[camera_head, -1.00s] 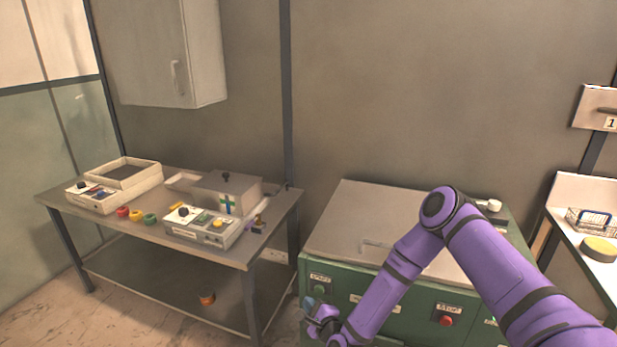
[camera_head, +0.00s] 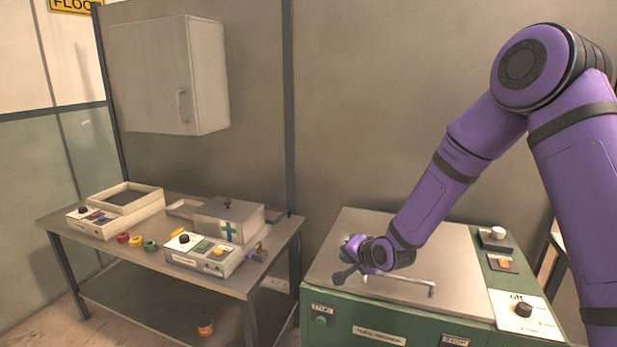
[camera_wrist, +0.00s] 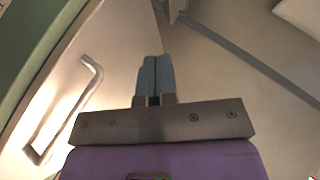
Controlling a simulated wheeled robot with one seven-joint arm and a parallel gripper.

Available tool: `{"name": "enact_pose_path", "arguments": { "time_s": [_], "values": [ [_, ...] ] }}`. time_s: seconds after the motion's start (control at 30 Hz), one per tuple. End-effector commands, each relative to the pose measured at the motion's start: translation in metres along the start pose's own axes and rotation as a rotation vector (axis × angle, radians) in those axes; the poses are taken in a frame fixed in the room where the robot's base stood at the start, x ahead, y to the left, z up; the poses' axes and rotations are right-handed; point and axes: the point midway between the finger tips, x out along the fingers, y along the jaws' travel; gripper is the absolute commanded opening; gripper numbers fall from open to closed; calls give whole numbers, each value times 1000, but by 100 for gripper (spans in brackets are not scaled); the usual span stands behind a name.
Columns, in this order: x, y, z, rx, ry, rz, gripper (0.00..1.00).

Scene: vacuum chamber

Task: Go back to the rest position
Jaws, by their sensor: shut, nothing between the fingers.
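My purple arm rises on the right in the head view and bends down to the left. My gripper (camera_wrist: 155,72) shows in the wrist view with its two grey-blue fingers together and nothing between them. In the head view my wrist hangs over the metal lid (camera_head: 345,245) of the green vacuum chamber (camera_head: 390,325), near the lid's bar handle (camera_head: 432,289). The handle also shows left of the fingers in the wrist view (camera_wrist: 72,108). The gap between gripper and lid is hard to judge.
A metal table (camera_head: 150,250) on the left holds a cream tray (camera_head: 148,205), coloured rings (camera_head: 136,241), a control box (camera_head: 200,257) and a grey box with a green cross (camera_head: 250,222). A wall cabinet (camera_head: 165,80) hangs above. Knobs and switches (camera_head: 522,309) line the chamber's right side.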

Motion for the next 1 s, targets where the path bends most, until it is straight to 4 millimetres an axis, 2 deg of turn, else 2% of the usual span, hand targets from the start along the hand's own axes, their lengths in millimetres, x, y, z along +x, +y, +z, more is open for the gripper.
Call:
{"name": "enact_pose_path", "arguments": {
  "time_s": [0.03,0.2,0.5,0.73,1.0],
  "values": [
    [-16,-7,-10,-43,9,24,0],
    [-64,-22,-33,-172,20,121,0],
    [-161,-39,-60,-353,26,288,0],
    [-241,-47,-66,-453,14,403,0],
    [-336,-47,-55,-535,-25,510,0]
  ]
}}
